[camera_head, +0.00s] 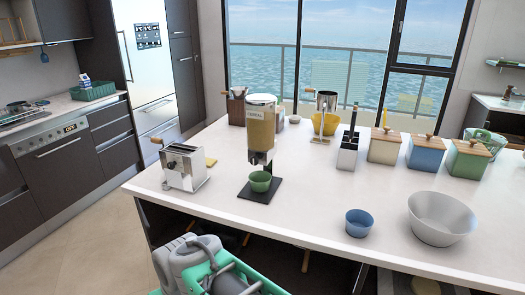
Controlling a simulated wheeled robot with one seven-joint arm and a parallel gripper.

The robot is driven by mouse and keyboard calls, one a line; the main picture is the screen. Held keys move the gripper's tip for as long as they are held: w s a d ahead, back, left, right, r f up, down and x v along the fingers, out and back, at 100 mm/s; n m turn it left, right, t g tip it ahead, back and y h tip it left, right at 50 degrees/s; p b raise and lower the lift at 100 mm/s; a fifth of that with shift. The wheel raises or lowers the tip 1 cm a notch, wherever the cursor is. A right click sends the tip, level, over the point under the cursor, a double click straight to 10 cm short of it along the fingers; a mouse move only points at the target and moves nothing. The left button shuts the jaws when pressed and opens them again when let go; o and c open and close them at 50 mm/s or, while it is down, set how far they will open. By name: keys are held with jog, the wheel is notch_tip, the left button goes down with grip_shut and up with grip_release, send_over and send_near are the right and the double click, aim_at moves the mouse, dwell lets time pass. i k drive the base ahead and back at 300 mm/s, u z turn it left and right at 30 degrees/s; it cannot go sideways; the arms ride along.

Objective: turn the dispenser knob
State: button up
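The cereal dispenser (261,128) stands upright on the white island counter, left of the middle. It has a clear container filled with tan cereal, a label, a silver lid and a black base plate (262,194). A green bowl (260,181) sits on the base under the spout. The knob is too small to make out clearly, near the dark and silver part below the container. My folded grey and teal arm (205,262) shows at the bottom left, below the counter's near edge and well apart from the dispenser. I see no gripper fingers.
A silver toaster (183,165) stands just left of the dispenser. A blue bowl (359,223) and a large grey bowl (441,218) sit to the right near the front edge. Wooden-lidded canisters (425,153) and a utensil holder (348,150) stand behind. The counter between dispenser and blue bowl is clear.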

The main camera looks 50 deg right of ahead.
aim_at(254, 161)
jog(key=k, duration=0.5)
jog(key=u, duration=1)
jog(key=i, duration=0.75)
jog(key=z, duration=2.5)
jog(key=i, duration=0.5)
jog(key=z, duration=0.15)
